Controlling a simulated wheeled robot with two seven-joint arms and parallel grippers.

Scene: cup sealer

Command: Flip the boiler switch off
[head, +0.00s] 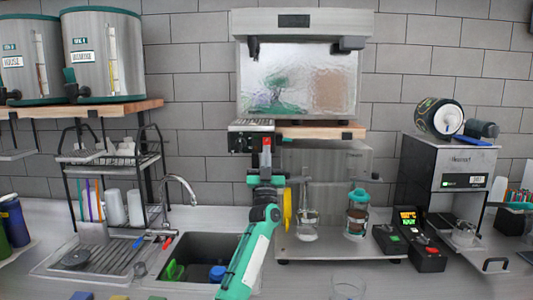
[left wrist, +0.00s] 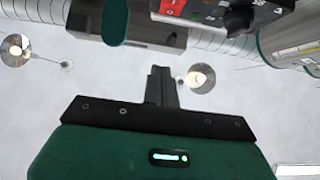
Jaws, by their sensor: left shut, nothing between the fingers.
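The boiler (head: 305,20) has a steel top and a reflective front and stands above a wooden shelf in the head view. A dark control box (head: 240,142) hangs at its lower left. The red switch (head: 266,142) shows just above my left gripper (head: 266,158), whose arm rises from below. In the left wrist view the red switch (left wrist: 172,7), with white marks, is at the top edge, partly cut off, beside a black knob (left wrist: 238,20). My left gripper (left wrist: 160,73) is shut and empty, pointing up towards the box. I cannot tell whether it touches the switch. My right gripper is not in view.
A glass flask (head: 308,222) and a teal-lidded press (head: 357,215) stand right of my left arm. A sink (head: 210,245) and dish rack (head: 110,165) are left. A grinder (head: 450,165) stands at the right. A glass (head: 348,287) is at the front.

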